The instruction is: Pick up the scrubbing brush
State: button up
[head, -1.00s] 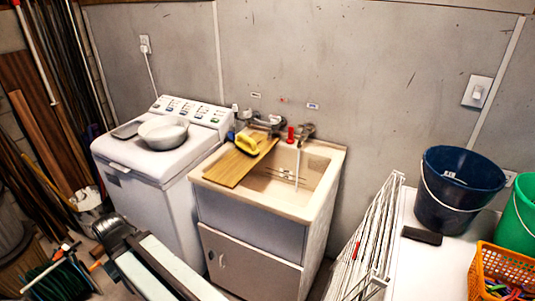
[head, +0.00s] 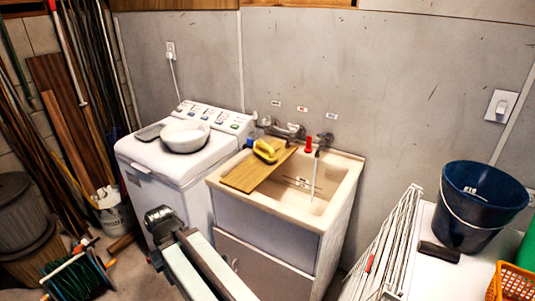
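The scrubbing brush appears to be the yellow object with a raised handle (head: 265,150) in the head view. It lies on a wooden board (head: 248,177) that rests across the left part of the laundry sink (head: 335,190). Its underside is hidden. Part of my own arm shows at the bottom centre, in front of the washing machine and sink cabinet, well below and apart from the brush. No gripper fingers can be made out.
A washing machine (head: 165,170) with a white basin (head: 184,136) stands left of the sink. Taps and a red item (head: 308,145) are at the sink's back. A folded white rack (head: 390,245), dark blue bucket (head: 465,205) and orange basket (head: 513,283) are at right.

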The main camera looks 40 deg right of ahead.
aim_at(262, 149)
jog(key=z, duration=0.05)
jog(key=i, duration=0.95)
